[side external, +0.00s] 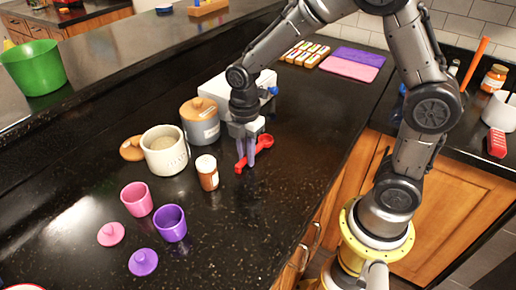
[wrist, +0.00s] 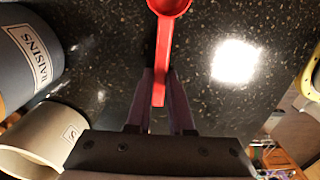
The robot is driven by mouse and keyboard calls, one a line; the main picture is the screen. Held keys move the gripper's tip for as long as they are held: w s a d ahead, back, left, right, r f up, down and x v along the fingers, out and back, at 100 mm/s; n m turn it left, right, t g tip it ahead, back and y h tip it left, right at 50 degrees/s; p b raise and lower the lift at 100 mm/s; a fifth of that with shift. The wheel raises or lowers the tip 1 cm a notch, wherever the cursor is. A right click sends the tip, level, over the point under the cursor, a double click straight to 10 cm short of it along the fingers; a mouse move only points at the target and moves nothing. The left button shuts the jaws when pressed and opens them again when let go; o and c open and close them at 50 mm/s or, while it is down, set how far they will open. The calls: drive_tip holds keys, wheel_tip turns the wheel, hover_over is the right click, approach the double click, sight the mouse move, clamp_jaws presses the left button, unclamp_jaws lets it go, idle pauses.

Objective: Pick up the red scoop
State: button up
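The red scoop (side external: 265,141) is on or just above the dark counter; I cannot tell whether it touches. Its round bowl is at the far right end and its handle runs towards the lower left. In the wrist view the scoop (wrist: 163,45) has its bowl at the top edge and its handle pointing down between my fingers. My gripper (side external: 246,163) points down at the handle. The handle's end lies between the fingers.
A brown jar (side external: 207,174), a cream canister (side external: 164,152) and a grey raisins canister (side external: 200,124) stand left of my gripper. Pink (side external: 136,199) and purple (side external: 170,224) cups stand nearer the front. A white box (side external: 228,92) is behind. Counter is clear at the right.

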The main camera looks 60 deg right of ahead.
clamp_jaws()
drive_tip(key=shift+r, duration=0.1)
